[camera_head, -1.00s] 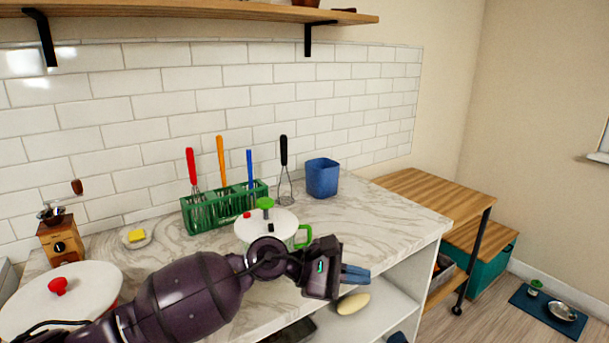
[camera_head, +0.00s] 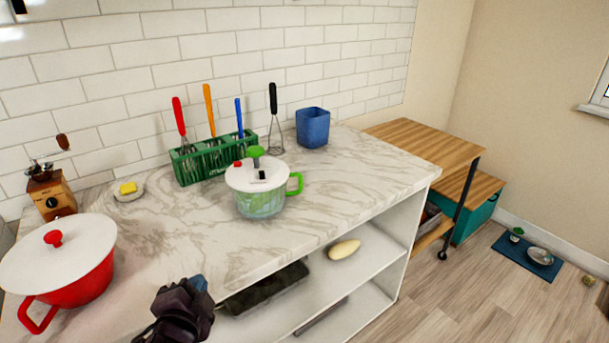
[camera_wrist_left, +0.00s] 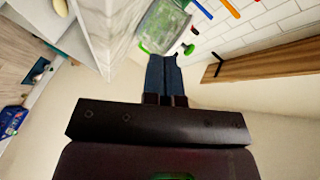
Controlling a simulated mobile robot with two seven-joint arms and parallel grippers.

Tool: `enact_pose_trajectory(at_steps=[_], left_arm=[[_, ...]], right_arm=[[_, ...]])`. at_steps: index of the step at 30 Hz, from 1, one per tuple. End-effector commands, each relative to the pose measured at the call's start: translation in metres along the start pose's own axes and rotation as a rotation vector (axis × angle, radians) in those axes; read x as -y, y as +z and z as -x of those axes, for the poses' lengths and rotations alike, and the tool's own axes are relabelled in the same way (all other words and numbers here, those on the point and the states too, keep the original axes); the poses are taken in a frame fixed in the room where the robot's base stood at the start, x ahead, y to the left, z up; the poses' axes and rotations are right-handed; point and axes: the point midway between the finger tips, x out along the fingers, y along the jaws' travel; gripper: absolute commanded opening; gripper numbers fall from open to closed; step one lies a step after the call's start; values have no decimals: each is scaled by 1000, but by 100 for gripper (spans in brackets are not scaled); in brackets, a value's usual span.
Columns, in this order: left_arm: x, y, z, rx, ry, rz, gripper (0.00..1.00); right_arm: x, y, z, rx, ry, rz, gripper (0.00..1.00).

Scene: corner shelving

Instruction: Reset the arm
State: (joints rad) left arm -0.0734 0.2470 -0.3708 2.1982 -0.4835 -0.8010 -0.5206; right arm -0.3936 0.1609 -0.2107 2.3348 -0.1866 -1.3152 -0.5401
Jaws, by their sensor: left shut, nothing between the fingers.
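My left gripper (camera_head: 196,284) is at the bottom of the head view, in front of the counter's front edge, with only its blue fingertips and dark wrist showing. In the left wrist view its two blue fingers (camera_wrist_left: 163,76) lie together, shut and empty. The green-handled glass pot (camera_head: 262,204) with a white lid stands on the marble counter (camera_head: 330,195), apart from the gripper. The same pot (camera_wrist_left: 160,28) shows beyond the fingers in the wrist view. My right gripper is not in view.
A red pot (camera_head: 75,285) with a white lid stands at the counter's left. A green utensil rack (camera_head: 212,158) and a blue cup (camera_head: 312,128) stand at the back. Below the counter, a shelf holds a dark tray (camera_head: 265,288) and a pale oval object (camera_head: 344,249).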

Motion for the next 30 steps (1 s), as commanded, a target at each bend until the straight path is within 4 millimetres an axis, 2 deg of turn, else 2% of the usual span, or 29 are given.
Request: enact_pose_trajectory(at_steps=[1,6,10,18,27,30], left_arm=[[-14,24,14,83,68,105,0],[-54,86,69,361,267,431,0],[-76,114,109,528,368,604,0],[-101,141,169,758,488,813,0],[-116,155,225,962,576,971,0],[-121,157,213,921,556,970,0]], right_arm=[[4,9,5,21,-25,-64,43],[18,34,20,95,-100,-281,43],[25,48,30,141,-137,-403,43],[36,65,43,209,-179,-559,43],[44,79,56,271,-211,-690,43],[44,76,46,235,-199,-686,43]])
